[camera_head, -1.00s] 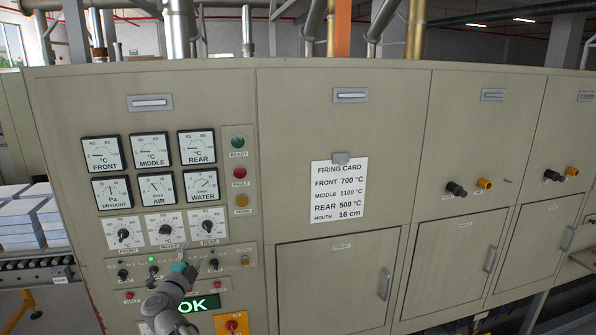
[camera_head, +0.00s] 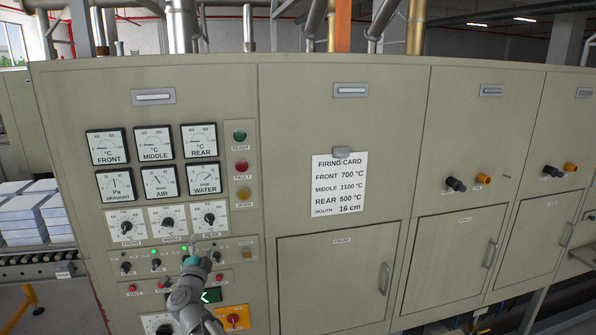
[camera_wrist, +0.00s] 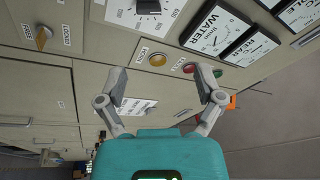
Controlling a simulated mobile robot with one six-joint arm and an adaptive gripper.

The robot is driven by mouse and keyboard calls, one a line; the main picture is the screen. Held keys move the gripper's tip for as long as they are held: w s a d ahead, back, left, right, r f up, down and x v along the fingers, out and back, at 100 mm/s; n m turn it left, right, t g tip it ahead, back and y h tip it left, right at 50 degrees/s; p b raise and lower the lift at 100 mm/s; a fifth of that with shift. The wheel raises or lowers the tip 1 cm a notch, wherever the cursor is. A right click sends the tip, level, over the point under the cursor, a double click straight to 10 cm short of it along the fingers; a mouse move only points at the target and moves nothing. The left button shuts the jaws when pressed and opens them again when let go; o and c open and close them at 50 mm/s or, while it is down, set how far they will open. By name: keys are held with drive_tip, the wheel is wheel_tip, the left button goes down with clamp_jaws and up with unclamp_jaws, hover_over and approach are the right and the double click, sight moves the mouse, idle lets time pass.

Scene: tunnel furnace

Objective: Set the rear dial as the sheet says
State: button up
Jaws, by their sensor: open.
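The firing card (camera_head: 339,183) hangs on the cabinet front and reads FRONT 700 °C, MIDDLE 1100 °C, REAR 500 °C and MOUTH 16 cm. The rear dial (camera_head: 209,218) is a black knob on a white scale, rightmost of three in its row. Its exact setting is too small to read. My gripper (camera_head: 194,246) is just below the dial row in the head view, its fingers pale against the panel. In the wrist view my gripper (camera_wrist: 160,84) is open with nothing between its fingers. A black knob on a white scale (camera_wrist: 148,6) is cut off at the top there.
Front (camera_head: 126,228) and middle (camera_head: 168,223) dials sit left of the rear dial. Meters are above. Small knobs and two lit green lamps (camera_head: 154,254) are below. Ready, fault and amber lamps (camera_head: 243,194) stand to the right. My arm hides part of the lower panel and display.

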drive_tip(key=s+d+f+n+g+y+b, duration=0.3)
drive_tip(key=d+f+n+g+y+b, duration=0.65)
drive_tip(key=d+f, duration=1.15)
drive_tip(key=s+d+f+n+g+h+b, duration=0.1)
drive_tip(key=s+d+f+g+h, duration=0.4)
drive_tip(key=s+d, duration=0.3)
drive_tip(key=s+d+f+n+g+h+b, duration=0.1)
drive_tip(key=s+d+f+g+h, duration=0.4)
drive_tip(key=d, duration=0.9)
drive_tip(key=s+f, duration=0.3)
drive_tip(key=shift+d+f+g, duration=0.25)
drive_tip(key=shift+d+g, duration=0.1)
drive_tip(key=shift+d, duration=0.05)
drive_tip(key=shift+h, duration=0.25)
drive_tip(key=shift+a, duration=0.1)
